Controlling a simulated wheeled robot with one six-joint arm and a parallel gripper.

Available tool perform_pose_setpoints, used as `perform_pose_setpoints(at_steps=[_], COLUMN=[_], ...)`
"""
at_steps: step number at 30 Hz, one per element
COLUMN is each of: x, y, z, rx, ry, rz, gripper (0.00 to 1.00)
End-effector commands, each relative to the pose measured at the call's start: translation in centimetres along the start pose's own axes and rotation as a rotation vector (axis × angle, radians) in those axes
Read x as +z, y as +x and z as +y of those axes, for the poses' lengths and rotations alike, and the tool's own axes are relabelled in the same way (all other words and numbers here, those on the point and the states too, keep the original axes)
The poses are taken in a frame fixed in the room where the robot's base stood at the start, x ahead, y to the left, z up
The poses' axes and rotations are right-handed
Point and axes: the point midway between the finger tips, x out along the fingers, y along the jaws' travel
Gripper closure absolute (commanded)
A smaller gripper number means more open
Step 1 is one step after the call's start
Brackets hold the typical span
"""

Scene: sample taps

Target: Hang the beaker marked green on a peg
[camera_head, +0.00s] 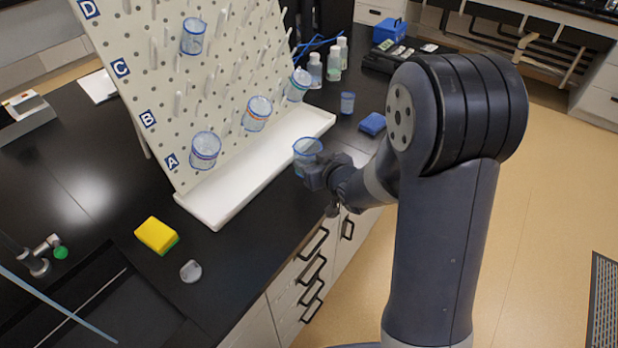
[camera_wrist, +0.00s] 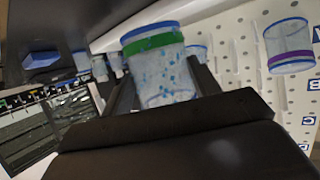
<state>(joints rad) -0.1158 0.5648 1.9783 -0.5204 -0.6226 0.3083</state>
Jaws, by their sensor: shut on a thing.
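The beaker marked green (camera_wrist: 160,70) is clear with a blue rim, a green band and blue droplets or specks on its wall. It sits between the fingers of my gripper (camera_wrist: 155,95), which is shut on it. In the head view the beaker (camera_head: 306,147) is held near the front edge of the white tray, with my gripper (camera_head: 312,172) at its lower right. Its green band is hard to make out there. The pegboard (camera_head: 150,60) leans behind, with rows of white pegs labelled A to D. Several beakers hang on it, including a purple-banded one (camera_head: 205,150) low at the left.
A white drip tray (camera_head: 225,205) runs along the board's foot. A blue beaker (camera_head: 347,103), blue sponge (camera_head: 372,123) and bottles (camera_head: 315,70) stand at right. A yellow sponge (camera_head: 156,235) lies front left.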

Motion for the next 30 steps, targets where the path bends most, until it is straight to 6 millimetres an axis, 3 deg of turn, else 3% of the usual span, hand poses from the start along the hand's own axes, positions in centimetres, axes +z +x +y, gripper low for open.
perform_pose_setpoints(at_steps=[18,30], x=[5.6,6.1], y=[2.3,2.5], z=[0.0,0.0], rx=[0.0,0.001], ry=[0.0,-0.001], rz=[-0.001,0.002], gripper=[0.64,0.64])
